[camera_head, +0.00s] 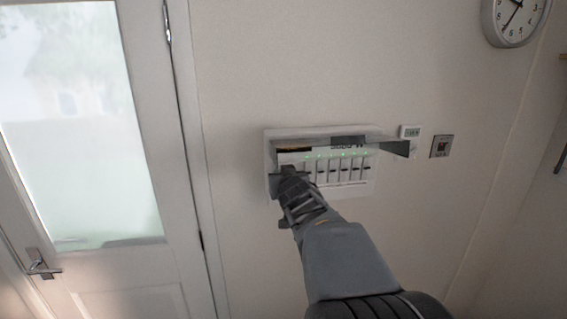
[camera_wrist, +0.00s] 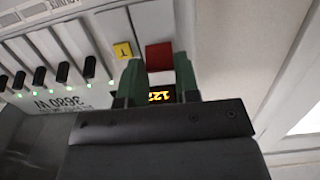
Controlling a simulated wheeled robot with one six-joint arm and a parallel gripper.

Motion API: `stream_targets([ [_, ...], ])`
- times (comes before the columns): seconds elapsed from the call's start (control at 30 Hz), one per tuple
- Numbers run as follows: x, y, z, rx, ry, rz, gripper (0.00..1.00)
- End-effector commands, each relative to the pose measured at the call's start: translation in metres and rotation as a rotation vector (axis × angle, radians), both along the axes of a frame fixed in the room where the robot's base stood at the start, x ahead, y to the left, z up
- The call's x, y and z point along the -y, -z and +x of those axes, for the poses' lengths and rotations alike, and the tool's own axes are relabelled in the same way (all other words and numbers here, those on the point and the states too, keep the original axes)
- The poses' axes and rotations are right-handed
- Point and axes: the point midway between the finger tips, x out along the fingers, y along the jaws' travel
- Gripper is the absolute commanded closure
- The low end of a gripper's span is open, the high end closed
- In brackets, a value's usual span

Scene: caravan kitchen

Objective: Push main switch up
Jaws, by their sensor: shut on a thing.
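The white breaker panel (camera_head: 345,187) is on the wall, its clear grey cover (camera_head: 395,147) swung up. The main switch, a red block (camera_wrist: 159,57), shows in the wrist view between the two green fingertips of my gripper (camera_wrist: 159,72). My gripper is shut on it. In the head view my gripper (camera_head: 288,173) is at the panel's left end and hides the main switch. The switch's position, up or down, cannot be told. A yellow "T" button (camera_wrist: 122,50) sits beside it.
Several black breaker levers (camera_wrist: 90,67) with green lights stand in a row beside the main switch. A lit yellow display (camera_wrist: 160,96) is close to the fingers. A door (camera_head: 180,200) is left.

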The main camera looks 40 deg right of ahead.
Motion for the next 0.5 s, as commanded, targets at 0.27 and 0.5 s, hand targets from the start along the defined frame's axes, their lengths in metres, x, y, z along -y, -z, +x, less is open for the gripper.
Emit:
stream_targets([
  [0.27,0.0003,-0.0029,0.0010,-0.031,-0.001,0.015,0.94],
  [0.5,0.0002,-0.0013,0.0011,-0.035,-0.001,0.017,0.94],
])
